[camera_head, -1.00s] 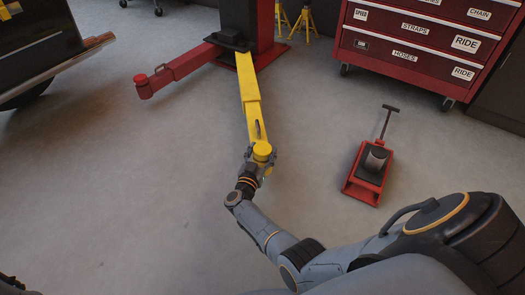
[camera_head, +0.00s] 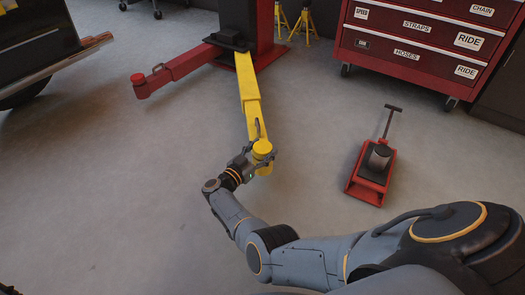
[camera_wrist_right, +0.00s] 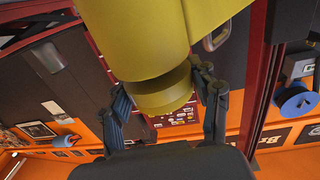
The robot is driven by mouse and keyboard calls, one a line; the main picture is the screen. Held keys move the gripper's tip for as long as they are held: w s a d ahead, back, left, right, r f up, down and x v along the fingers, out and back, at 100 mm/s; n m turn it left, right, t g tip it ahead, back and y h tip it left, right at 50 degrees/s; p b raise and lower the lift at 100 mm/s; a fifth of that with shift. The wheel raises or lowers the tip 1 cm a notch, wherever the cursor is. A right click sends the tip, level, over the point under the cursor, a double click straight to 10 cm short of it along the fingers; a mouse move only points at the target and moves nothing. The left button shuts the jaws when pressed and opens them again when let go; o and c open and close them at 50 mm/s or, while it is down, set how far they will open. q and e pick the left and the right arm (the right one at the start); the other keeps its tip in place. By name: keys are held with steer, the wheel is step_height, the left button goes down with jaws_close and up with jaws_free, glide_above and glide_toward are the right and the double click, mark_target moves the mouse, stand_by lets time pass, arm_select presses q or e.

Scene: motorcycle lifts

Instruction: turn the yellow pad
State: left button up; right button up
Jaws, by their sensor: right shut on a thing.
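The yellow pad (camera_head: 262,148) is a round piece at the near end of the yellow lift arm (camera_head: 248,90). My right gripper (camera_head: 256,158) is at the pad from its left and near side, with its fingers around it. In the right wrist view the gripper (camera_wrist_right: 165,100) has one finger on each side of the lower yellow disc (camera_wrist_right: 164,95), below a wider yellow cylinder (camera_wrist_right: 143,40). The gripper is shut on the pad. My left gripper does not show.
A red lift arm (camera_head: 175,72) reaches left from the red post (camera_head: 262,30). A red floor jack (camera_head: 372,178) stands to the right. A red tool cabinet (camera_head: 410,45) is at the back right. The floor on the left is clear.

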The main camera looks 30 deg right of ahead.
steer(key=shift+w+r, duration=0.15)
steer(key=shift+r, duration=0.3)
steer(key=o, duration=1.2)
steer(key=shift+c, duration=0.2)
steer(key=shift+f, duration=0.2)
